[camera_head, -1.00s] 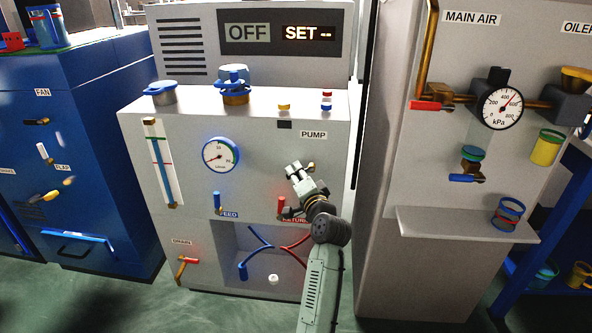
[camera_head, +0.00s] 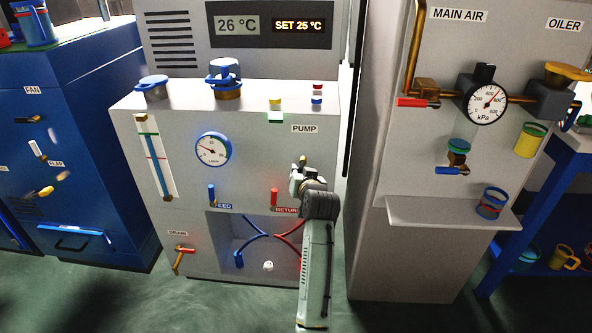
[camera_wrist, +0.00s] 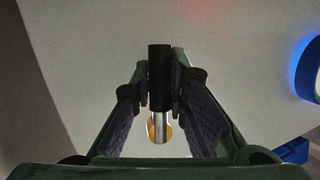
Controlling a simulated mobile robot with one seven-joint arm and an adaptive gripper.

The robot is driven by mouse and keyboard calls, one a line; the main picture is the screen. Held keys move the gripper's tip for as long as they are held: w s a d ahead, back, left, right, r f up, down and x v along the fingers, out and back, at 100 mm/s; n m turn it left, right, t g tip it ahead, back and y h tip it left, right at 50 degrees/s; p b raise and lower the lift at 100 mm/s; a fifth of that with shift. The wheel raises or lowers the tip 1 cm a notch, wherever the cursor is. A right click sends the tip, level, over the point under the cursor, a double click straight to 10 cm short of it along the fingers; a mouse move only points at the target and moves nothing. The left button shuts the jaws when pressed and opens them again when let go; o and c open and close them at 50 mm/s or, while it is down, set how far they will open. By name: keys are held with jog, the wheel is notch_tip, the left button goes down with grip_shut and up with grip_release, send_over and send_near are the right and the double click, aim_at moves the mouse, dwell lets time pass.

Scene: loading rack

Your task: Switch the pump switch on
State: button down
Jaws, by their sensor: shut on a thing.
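The pump switch (camera_wrist: 159,82) is a black-tipped lever on a metal stem with a brass base, seen between my gripper's fingers in the wrist view. In the head view, only its brass-coloured part (camera_head: 303,160) shows under the PUMP label (camera_head: 304,128); the rest is hidden by my gripper (camera_head: 296,180). My gripper is shut on the lever, with a finger on each side of it. The display (camera_head: 268,25) on the unit above reads 26 °C and SET 25 °C. A green indicator (camera_head: 275,116) is lit left of the label.
A round gauge (camera_head: 213,149) is to the left. Below are the red return handle (camera_head: 274,196), the blue feed handle (camera_head: 211,194) and a recess with hoses. The main air cabinet (camera_head: 400,170) with a shelf stands to the right.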

jog(key=shift+d+n+h+p, duration=0.3)
jog(key=shift+d+n+h, duration=0.1)
jog(key=shift+n, duration=0.1)
dwell(0.3)
jog(key=c, duration=1.6)
grip_release()
jog(key=shift+o, duration=0.2)
jog(key=v, duration=1.2)
jog(key=shift+r, duration=0.15)
